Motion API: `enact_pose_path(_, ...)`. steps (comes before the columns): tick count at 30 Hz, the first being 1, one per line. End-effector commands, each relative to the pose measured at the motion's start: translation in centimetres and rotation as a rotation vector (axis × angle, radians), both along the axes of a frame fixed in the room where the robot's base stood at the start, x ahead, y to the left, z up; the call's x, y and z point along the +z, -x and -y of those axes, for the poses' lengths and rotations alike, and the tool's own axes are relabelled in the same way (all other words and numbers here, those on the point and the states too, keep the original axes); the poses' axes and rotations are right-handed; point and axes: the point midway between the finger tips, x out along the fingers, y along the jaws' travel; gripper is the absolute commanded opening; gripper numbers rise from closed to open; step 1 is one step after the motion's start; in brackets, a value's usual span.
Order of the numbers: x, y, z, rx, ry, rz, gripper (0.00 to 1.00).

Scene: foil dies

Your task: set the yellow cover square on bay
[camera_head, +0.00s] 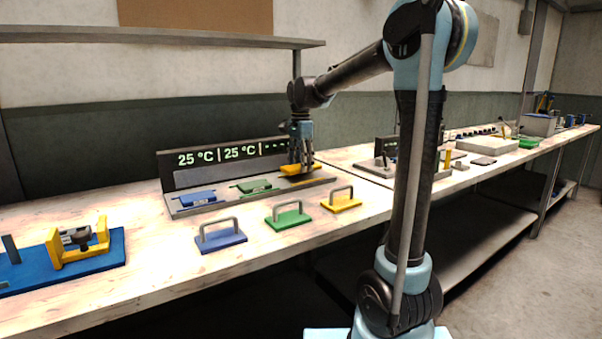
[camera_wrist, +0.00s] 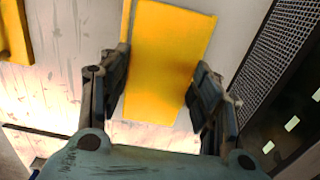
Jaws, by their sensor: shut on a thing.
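My gripper (camera_head: 301,160) is shut on the yellow cover (camera_head: 296,170) at the right end of the grey bay unit (camera_head: 215,207). In the wrist view the yellow cover (camera_wrist: 165,60) is a flat plate between the two fingers (camera_wrist: 155,90). In the head view it appears just above the unit's right bay, with a dark patch (camera_head: 311,179) below it. I cannot tell whether it touches. The left bay holds a blue piece (camera_head: 198,198) and the middle bay a green piece (camera_head: 254,187).
Blue (camera_head: 221,241), green (camera_head: 289,218) and yellow (camera_head: 341,204) blocks with grey handles stand in front of the unit. The display panel (camera_head: 225,159) rises behind the bays. A blue fixture (camera_head: 100,262) stands at left; other equipment is farther right.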

Motion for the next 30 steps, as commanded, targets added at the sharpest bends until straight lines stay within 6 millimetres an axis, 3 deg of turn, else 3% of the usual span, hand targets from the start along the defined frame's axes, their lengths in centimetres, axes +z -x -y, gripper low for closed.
enact_pose_path(6,-2.8,0.0,0.0,0.000,0.000,0.000,0.33)
enact_pose_path(19,-3.4,0.0,0.0,0.001,0.000,0.000,0.33)
enact_pose_path(20,-3.3,0.0,0.0,0.001,0.000,0.000,0.65)
enact_pose_path(22,-3.3,0.0,0.0,0.001,0.000,0.000,0.78)
enact_pose_path(30,-3.3,0.0,0.0,0.001,0.000,0.000,0.78)
